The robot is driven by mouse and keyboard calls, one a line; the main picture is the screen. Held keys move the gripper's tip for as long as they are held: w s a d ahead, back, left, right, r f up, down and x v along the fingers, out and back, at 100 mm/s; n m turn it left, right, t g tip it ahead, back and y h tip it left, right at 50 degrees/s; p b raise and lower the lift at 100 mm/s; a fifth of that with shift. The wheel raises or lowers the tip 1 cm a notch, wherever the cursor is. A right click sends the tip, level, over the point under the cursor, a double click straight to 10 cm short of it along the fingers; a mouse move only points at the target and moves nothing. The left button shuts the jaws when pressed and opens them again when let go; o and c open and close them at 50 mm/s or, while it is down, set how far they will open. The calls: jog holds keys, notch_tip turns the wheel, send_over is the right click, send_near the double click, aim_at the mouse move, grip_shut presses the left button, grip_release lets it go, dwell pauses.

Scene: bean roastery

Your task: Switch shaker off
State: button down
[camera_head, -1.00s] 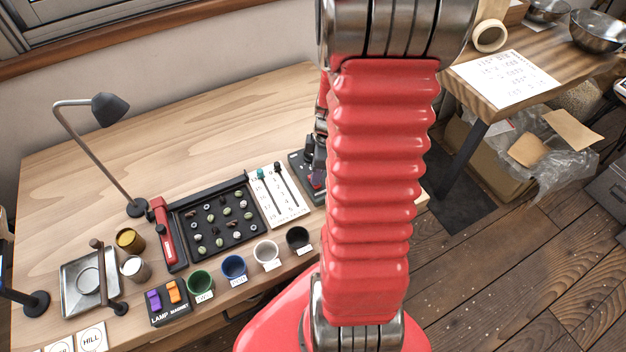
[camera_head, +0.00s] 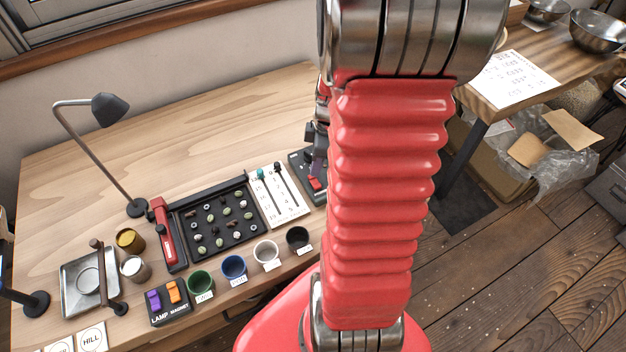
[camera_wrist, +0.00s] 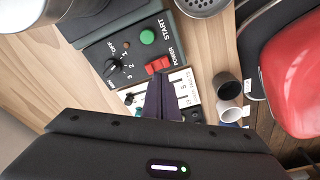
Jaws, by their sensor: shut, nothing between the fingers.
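The shaker's dark control panel (camera_wrist: 132,46) shows in the wrist view. It has a green START button (camera_wrist: 147,36), a black knob (camera_wrist: 113,66) beside the marks OFF, 1, 2, 3, and a red POWER switch (camera_wrist: 157,65). The panel also shows in the head view (camera_head: 298,163), partly hidden by my arm, with the red switch (camera_head: 315,183) in sight. My gripper (camera_wrist: 158,78) is shut and empty, its tips close to the red switch in the picture. I cannot tell whether they touch. In the head view my gripper (camera_head: 319,160) is partly hidden behind my arm.
Left of the panel are a white chart with sliders (camera_head: 272,196) and a black bean tray (camera_head: 190,210). Several cups stand along the front, including a black cup (camera_head: 298,238). A round perforated metal part (camera_wrist: 203,5) lies beside the panel.

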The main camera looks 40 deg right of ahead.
aim_at(316, 184)
jog(key=shift+r, duration=1.5)
jog(key=s+a+r+m+t, duration=0.2)
jog(key=a+r+m, duration=0.2)
jog(key=a+r, duration=0.5)
jog(key=s+a+r+m+t+h, duration=0.1)
jog(key=a+r+m, duration=0.3)
jog(key=a+r, duration=0.6)
jog(key=shift+s+a+m+t, duration=0.45)
jog(key=shift+a+t, duration=0.25)
jog(key=shift+a, duration=1.6)
